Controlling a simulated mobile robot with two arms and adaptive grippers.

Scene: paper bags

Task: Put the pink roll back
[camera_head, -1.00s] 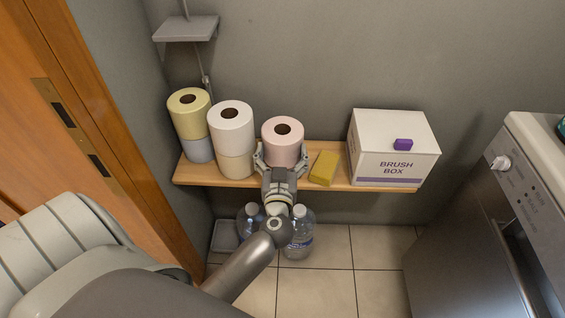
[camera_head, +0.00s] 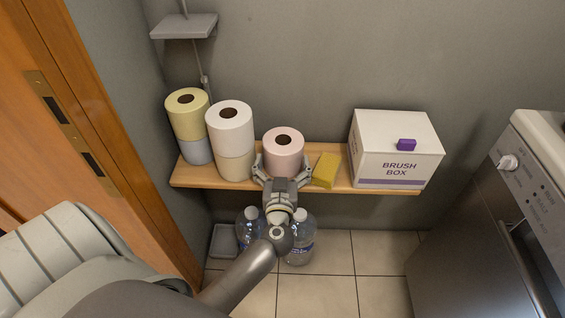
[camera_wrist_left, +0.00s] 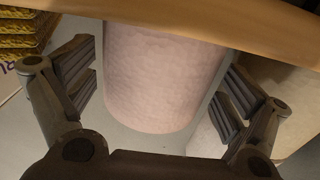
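The pink roll (camera_head: 283,160) stands upright on the wooden shelf (camera_head: 335,187), right of the stacked white roll (camera_head: 229,130) and cream roll (camera_head: 236,168). My left gripper (camera_head: 284,174) is in front of the pink roll, one finger on each side of it. The left wrist view shows the pink roll (camera_wrist_left: 163,75) between the spread fingers of my left gripper (camera_wrist_left: 160,88), with a gap on both sides. The gripper hides the front base of the roll in the head view. My right gripper is not in view.
A yellow roll (camera_head: 187,114) sits on a blue-grey roll (camera_head: 197,151) at the shelf's left end. A yellow sponge (camera_head: 326,170) lies close right of the gripper, then the white brush box (camera_head: 395,150). Water bottles (camera_head: 299,245) stand on the floor below.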

